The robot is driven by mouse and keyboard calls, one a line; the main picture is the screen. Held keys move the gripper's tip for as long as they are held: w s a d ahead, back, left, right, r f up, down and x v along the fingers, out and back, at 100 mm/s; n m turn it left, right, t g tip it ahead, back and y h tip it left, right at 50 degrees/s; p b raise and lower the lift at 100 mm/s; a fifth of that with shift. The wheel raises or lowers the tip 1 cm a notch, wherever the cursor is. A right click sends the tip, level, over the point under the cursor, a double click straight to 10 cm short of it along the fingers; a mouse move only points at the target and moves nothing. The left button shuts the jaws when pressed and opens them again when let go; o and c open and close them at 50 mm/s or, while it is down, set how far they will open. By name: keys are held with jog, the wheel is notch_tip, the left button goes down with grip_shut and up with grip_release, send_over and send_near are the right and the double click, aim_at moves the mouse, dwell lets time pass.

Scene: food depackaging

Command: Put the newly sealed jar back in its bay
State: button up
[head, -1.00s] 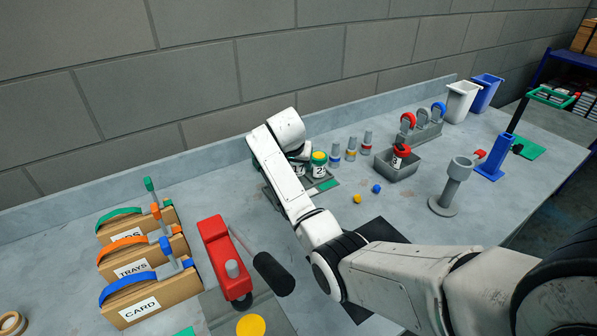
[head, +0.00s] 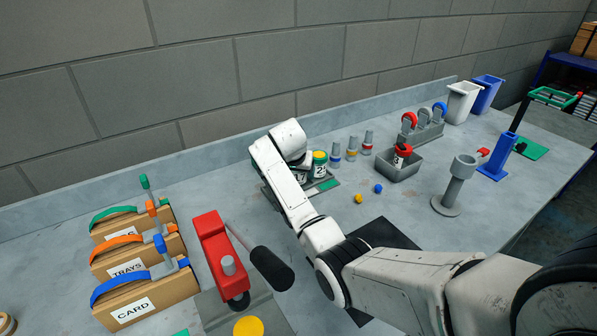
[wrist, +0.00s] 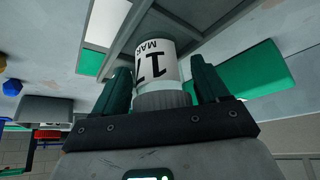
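My gripper (wrist: 162,82) has its two dark green fingers close on either side of a jar (wrist: 153,62) with a white label reading "17 MAR" and a grey lid nearest the wrist camera. The jar is at a bay of the grey tray (wrist: 118,62); whether its base rests on the tray floor cannot be told. In the head view, my wrist partly hides the jar (head: 300,177) and the tray's left side.
Several small capped cylinders (head: 351,149) stand right of the tray. A grey bin (head: 398,171) holds a red-lidded jar. A red press (head: 217,255) with a black handle and several labelled boxes (head: 150,300) are at the left. Yellow and blue pieces (head: 377,188) lie on the bench.

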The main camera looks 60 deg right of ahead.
jog(key=shift+o, duration=1.2)
jog(key=shift+r, duration=0.2)
jog(key=b+v, duration=0.1)
jog(key=v, duration=1.1)
jog(key=shift+f, duration=0.1)
